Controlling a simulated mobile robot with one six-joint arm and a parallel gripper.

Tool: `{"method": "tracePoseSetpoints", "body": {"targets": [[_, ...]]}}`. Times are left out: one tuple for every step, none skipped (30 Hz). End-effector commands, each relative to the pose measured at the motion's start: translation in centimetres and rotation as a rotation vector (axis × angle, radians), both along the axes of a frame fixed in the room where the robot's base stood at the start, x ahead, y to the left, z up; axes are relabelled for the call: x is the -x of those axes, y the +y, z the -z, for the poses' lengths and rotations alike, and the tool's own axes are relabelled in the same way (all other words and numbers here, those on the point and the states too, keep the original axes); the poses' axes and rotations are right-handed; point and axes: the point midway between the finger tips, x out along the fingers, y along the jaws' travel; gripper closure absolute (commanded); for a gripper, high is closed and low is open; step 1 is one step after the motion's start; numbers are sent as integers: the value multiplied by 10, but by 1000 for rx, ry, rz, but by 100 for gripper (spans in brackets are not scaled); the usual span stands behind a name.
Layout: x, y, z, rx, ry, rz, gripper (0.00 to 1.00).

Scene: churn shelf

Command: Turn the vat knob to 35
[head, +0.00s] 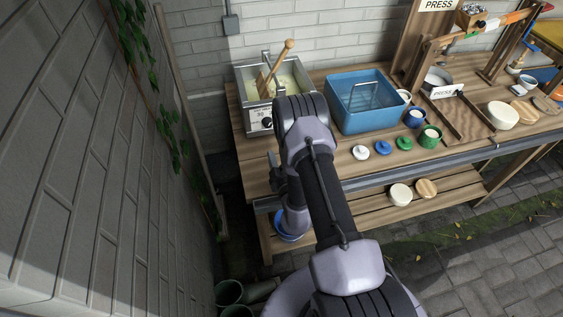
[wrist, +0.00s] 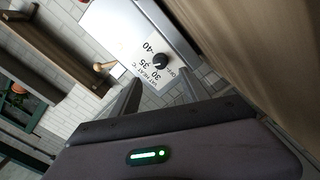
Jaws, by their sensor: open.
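The vat (head: 243,87) is a metal tub of pale liquid at the left end of the wooden bench. Its front has a white panel with a round black knob, which shows in the head view (head: 267,123) and in the wrist view (wrist: 160,61). I cannot tell where the knob points. My gripper (wrist: 159,80) is open and empty, its fingers towards the knob and apart from it. In the head view my arm hides part of the bench front.
A wooden paddle (head: 284,52) stands in the vat. A blue basin (head: 366,115) sits to its right, with lids and small pots beyond. A metal rail (head: 400,177) runs along the bench front. A brick wall (head: 80,160) stands close on the left.

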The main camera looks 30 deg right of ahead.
Motion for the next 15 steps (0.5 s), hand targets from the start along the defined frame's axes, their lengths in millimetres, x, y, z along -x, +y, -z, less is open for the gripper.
{"method": "tracePoseSetpoints", "body": {"targets": [[13, 2, 1, -3, 7, 1, 47], [20, 4, 1, -2, 5, -1, 47], [30, 6, 1, -2, 5, -2, 47], [37, 7, 1, -4, 6, 1, 47], [42, 8, 3, -3, 4, 1, 47], [46, 10, 3, 0, -1, -2, 47], [50, 10, 4, 0, -2, -2, 47], [53, 11, 3, 0, -2, -2, 47], [57, 11, 3, -1, -2, 0, 47], [59, 12, 3, 0, 0, -1, 47], [61, 12, 3, -1, 0, 1, 47], [63, 12, 2, -1, 1, 2, 47], [64, 12, 2, -1, 2, 2, 47], [64, 13, 2, -2, 3, 2, 47], [65, 12, 1, -2, 3, 2, 47]]}}
